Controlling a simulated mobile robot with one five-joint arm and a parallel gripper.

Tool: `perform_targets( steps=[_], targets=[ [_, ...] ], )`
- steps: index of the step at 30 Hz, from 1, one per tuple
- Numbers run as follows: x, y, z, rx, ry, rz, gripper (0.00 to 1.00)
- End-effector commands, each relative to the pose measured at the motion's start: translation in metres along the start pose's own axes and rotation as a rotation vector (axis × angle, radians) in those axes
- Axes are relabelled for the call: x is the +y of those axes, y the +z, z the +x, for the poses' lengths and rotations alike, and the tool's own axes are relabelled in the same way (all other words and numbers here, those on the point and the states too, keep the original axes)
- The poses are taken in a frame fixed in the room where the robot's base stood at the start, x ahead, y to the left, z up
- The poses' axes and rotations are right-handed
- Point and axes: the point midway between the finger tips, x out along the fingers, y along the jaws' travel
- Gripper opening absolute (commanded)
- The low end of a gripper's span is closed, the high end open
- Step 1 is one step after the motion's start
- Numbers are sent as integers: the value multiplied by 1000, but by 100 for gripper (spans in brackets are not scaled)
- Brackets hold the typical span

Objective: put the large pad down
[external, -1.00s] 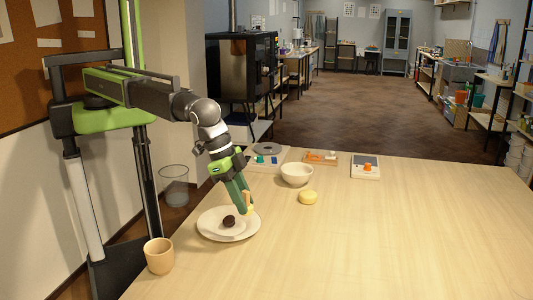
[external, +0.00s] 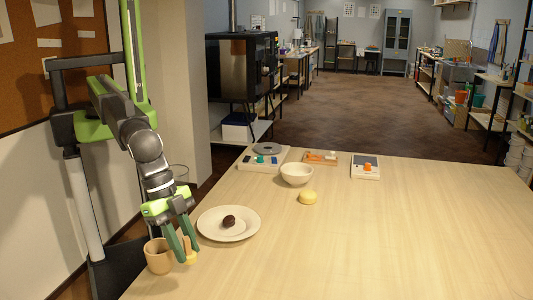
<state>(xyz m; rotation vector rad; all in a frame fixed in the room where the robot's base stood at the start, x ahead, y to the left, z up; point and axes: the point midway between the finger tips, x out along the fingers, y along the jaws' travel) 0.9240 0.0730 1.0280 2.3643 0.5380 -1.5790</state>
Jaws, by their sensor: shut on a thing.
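My gripper (external: 187,255) is at the near left of the table, pointing down, just right of the tan cup. It is shut on the large pad (external: 191,259), seen as a small piece with a tan upper part and a yellow lower end. The fingers hide much of it. The pad is low, near the tabletop; I cannot tell whether it touches.
The tan cup (external: 158,256) stands close left of my gripper. A white plate (external: 211,227) with a dark lump (external: 229,221) lies behind. A yellow round piece (external: 308,197), a white bowl (external: 297,174) and scales (external: 365,161) are farther back. The table's right side is clear.

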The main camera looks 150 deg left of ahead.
Motion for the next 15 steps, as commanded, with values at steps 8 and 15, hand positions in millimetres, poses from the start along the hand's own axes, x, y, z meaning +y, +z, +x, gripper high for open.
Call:
perform_targets(
  steps=[8,15],
  targets=[
    [-33,-23,45,0,-1,0,0],
    [-35,-21,53,0,0,0,0]
  ],
)
